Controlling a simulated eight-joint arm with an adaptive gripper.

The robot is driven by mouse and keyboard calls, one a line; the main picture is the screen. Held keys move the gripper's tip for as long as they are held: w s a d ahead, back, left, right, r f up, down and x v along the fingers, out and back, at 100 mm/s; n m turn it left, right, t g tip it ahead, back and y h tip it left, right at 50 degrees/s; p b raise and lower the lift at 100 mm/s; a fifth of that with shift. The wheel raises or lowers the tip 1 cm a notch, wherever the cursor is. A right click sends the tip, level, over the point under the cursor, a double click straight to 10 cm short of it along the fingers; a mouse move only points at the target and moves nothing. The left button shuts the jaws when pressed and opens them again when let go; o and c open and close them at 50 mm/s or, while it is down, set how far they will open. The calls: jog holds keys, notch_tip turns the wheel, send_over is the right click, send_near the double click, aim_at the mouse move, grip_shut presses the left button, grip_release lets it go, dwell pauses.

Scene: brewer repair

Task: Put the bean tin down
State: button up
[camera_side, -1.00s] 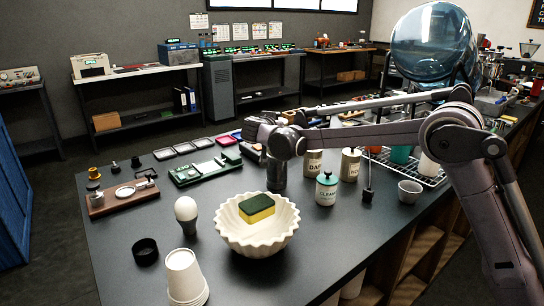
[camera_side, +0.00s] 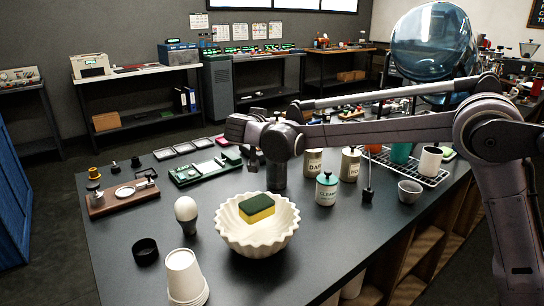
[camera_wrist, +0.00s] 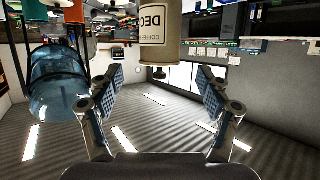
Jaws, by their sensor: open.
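A cream tin lettered DECAF COFFEE (camera_wrist: 160,38) stands out beyond my fingers at the top of the wrist view, its lettering upside down. My gripper (camera_wrist: 160,88) is open, its two padded fingers wide apart with nothing between them. The tin appears clear of both fingers. In the side view my gripper (camera_side: 252,158) is above the bench, left of the DARK tin (camera_side: 313,163) and the HOUSE tin (camera_side: 350,165). The DECAF tin cannot be made out in the side view; my arm may hide it.
A dark cylinder (camera_side: 277,176) stands on the bench below my wrist. A teal-lidded cleaner jar (camera_side: 326,191), a fluted bowl (camera_side: 257,236) with a sponge, and a grey cup (camera_side: 409,191) stand nearby. A wire rack (camera_side: 430,178) is at right. The front of the bench has bare room.

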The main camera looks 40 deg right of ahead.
jog(key=s+d+f+n+g+y, duration=0.1)
jog(key=s+d+f+n+y, duration=0.15)
jog(key=s, duration=0.55)
jog(key=s+d+f+n+g+y, duration=0.1)
jog(key=s+d+f+n+y, duration=0.15)
jog(key=s, duration=0.55)
jog(key=s+a+f+n+y, duration=0.1)
jog(key=s+f+n+y, duration=0.1)
jog(key=s, duration=0.3)
jog(key=s+a+f+n+y, duration=0.1)
jog(key=s+f+y, duration=0.1)
jog(key=s+f, duration=0.2)
jog(key=s+a+f+n+y, duration=0.2)
jog(key=s+f, duration=0.1)
jog(key=s, duration=0.4)
jog(key=shift+s+n+t, duration=0.25)
jog(key=shift+n+t, duration=0.05)
jog(key=shift+t, duration=0.1)
